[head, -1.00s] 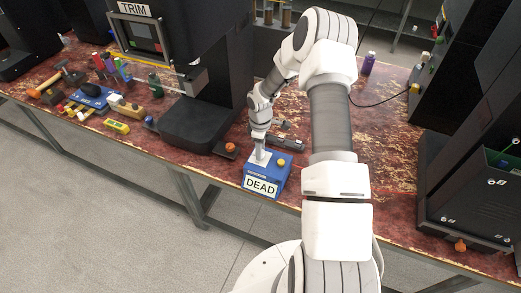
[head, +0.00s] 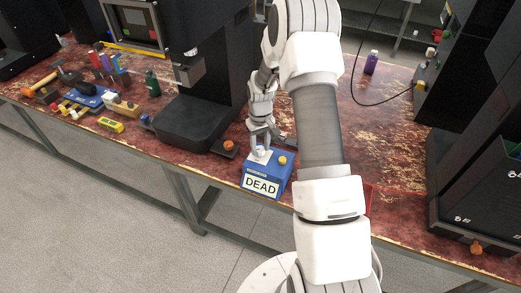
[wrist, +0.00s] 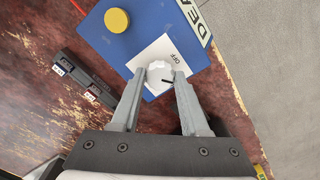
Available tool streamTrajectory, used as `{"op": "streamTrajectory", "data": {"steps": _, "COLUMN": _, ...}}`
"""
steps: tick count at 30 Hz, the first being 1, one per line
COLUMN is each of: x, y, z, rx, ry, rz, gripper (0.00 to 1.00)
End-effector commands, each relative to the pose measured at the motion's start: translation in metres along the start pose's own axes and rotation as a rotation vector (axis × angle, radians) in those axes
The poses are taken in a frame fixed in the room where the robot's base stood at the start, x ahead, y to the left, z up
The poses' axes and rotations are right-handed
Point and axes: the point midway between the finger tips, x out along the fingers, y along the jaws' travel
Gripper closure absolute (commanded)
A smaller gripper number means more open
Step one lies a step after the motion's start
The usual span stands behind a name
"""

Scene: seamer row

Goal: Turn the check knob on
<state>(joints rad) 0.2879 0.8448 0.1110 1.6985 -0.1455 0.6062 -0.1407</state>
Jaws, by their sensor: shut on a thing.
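The blue box (head: 262,176) with the DEAD sign stands at the front edge of the bench. The check knob (wrist: 159,72) is a white knob on the box's white plate, which is marked OFF. A dark pointer line shows on or beside the knob, close to the right finger. My gripper (wrist: 158,80) is shut on the knob, with one finger on each side of it. In the head view, my gripper (head: 260,145) reaches down onto the top of the box and hides part of the plate.
A yellow button (wrist: 117,20) sits on the same box, near the knob. A dark bar-shaped device (wrist: 88,76) lies beside the box. A black machine (head: 195,122) stands to the left, with an orange knob (head: 229,146) near its base. A purple bottle (head: 371,62) stands behind.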

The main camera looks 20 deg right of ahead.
Motion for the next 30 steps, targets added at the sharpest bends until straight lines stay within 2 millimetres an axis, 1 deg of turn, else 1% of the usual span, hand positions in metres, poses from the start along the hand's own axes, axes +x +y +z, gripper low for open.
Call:
{"op": "streamTrajectory", "data": {"steps": 6, "x": 0.002, "y": -0.0008, "z": -0.0005, "rx": 0.202, "ry": 0.001, "rz": 0.001, "gripper": 1.0}}
{"op": "streamTrajectory", "data": {"steps": 15, "x": 0.0008, "y": -0.0008, "z": -0.0002, "rx": 0.45, "ry": 0.0, "rz": 0.001, "gripper": 1.0}}
{"op": "streamTrajectory", "data": {"steps": 21, "x": 0.0004, "y": -0.0008, "z": -0.0002, "rx": 0.563, "ry": 0.0, "rz": 0.001, "gripper": 1.0}}
{"op": "streamTrajectory", "data": {"steps": 30, "x": -0.0001, "y": -0.001, "z": -0.0002, "rx": 0.645, "ry": 0.0, "rz": 0.0, "gripper": 1.0}}
